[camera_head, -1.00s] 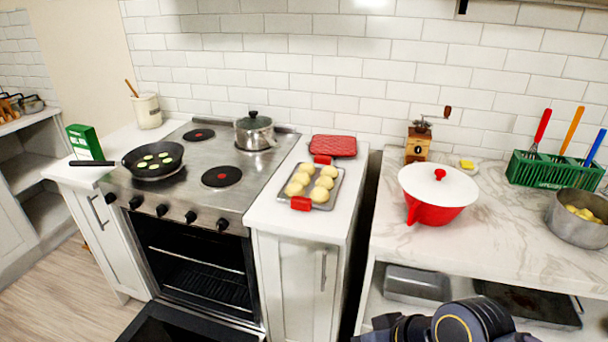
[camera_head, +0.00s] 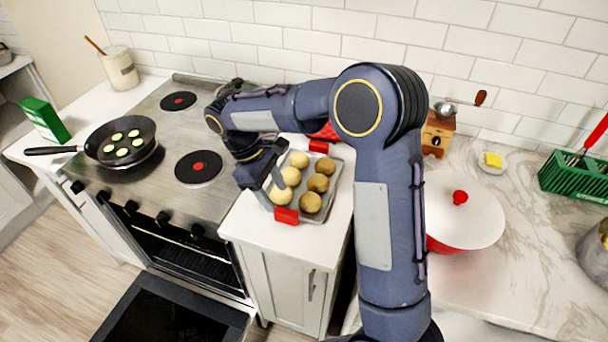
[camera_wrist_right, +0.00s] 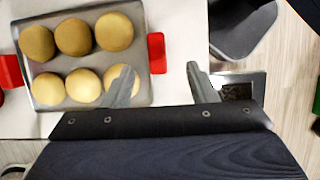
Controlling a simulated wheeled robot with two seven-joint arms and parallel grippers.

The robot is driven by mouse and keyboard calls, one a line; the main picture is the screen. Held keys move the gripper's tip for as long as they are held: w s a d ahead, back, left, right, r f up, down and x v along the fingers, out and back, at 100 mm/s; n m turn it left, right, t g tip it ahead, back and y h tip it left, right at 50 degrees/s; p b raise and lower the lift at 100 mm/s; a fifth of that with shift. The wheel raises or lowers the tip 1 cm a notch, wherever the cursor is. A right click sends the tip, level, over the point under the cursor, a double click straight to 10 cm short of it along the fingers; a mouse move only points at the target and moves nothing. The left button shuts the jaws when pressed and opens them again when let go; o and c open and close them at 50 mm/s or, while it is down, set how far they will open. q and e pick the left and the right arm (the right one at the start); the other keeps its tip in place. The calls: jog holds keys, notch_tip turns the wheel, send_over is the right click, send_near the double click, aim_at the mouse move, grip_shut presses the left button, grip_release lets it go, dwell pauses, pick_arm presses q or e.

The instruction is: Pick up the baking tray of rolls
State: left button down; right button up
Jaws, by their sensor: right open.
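The grey baking tray (camera_head: 342,165) lies on the white counter right of the stove, holding two rows of rolls (camera_head: 310,202). It has a red grip at each end: the front one (camera_head: 286,215) shows clearly, the back one (camera_head: 319,146) partly. My right gripper (camera_head: 274,187) is open at the tray's front left. In the right wrist view, its fingers (camera_wrist_right: 160,80) are apart, one overlapping a pale roll, the other past the front red grip (camera_wrist_right: 156,52). The tray (camera_wrist_right: 85,60) shows there too. My left gripper is out of view.
A frying pan (camera_head: 120,141) and a pot, mostly hidden by my arm, are on the stove (camera_head: 160,180). The oven door (camera_head: 172,310) hangs open in front. A white-lidded red pot (camera_head: 462,205) stands on the marble counter to the right, beside my right arm.

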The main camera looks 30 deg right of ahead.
aim_at(286, 211)
jog(key=shift+f, duration=0.35)
jog(key=p+x, duration=0.1)
jog(key=x, duration=0.6)
jog(key=shift+w+d+p, duration=0.15)
jog(key=shift+d+p, duration=0.1)
jog(key=shift+p, duration=0.1)
grip_shut()
